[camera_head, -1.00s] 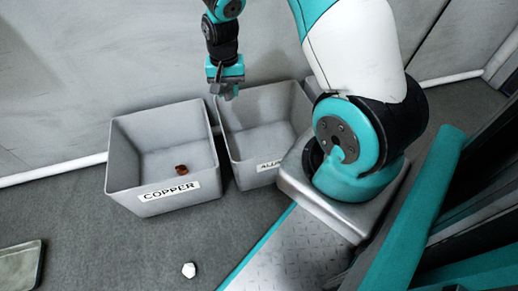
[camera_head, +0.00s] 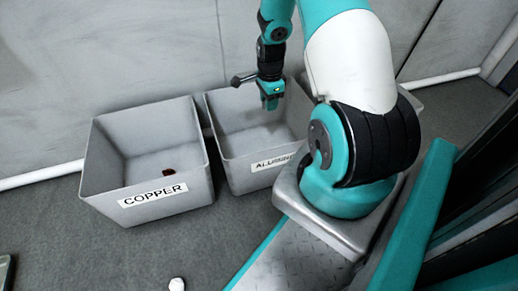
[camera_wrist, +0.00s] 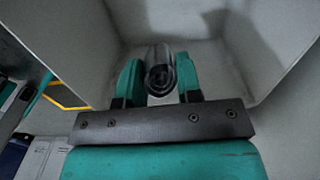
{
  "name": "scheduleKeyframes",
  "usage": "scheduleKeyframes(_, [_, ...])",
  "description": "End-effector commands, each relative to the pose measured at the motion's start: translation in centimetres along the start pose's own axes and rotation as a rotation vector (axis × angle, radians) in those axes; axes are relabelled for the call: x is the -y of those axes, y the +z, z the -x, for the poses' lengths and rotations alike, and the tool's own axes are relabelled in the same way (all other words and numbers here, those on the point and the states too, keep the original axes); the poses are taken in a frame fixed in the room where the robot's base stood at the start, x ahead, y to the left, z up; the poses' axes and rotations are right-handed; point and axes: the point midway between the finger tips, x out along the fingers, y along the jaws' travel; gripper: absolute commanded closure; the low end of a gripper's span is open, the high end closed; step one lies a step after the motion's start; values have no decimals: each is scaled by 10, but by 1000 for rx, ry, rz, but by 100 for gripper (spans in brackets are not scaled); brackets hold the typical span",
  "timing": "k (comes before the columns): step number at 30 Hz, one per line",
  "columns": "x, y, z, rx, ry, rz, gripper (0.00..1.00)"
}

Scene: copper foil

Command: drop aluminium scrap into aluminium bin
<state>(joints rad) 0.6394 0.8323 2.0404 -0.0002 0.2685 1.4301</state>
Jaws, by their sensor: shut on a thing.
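My gripper (camera_head: 270,101) hangs over the aluminium bin (camera_head: 224,132), an open grey bin whose label is partly cut off by my arm. In the wrist view, my gripper (camera_wrist: 160,82) is shut on a dark grey cylindrical piece of scrap (camera_wrist: 160,77), seen end-on between the teal fingers. In the head view a grey rod-like part sticks out left of the gripper; I cannot tell if it is this scrap. The bin's pale floor and walls show beyond the fingers in the wrist view.
The copper bin (camera_head: 100,160) stands left of the aluminium bin, with a small reddish-brown piece (camera_head: 168,172) inside. A small white lump (camera_head: 177,285) lies on the floor in front. A grey wall (camera_head: 100,50) rises behind the bins.

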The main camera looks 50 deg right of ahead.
Motion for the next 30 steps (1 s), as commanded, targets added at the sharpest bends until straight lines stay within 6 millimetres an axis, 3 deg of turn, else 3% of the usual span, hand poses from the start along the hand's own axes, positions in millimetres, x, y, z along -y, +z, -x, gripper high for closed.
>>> scheduleKeyframes(1, [0, 0, -13, 0, 0, 1, 89])
scheduleKeyframes(4, [0, 0, -21, 0, 0, 1, 89])
scheduleKeyframes(14, [0, 0, -22, 0, 0, 2, 89])
scheduleKeyframes(15, [0, 0, -22, 0, 0, 2, 65])
scheduleKeyframes(19, [0, 0, -22, 0, 0, 2, 38])
scheduleKeyframes(30, [0, 0, -13, 0, -1, 2, 38])
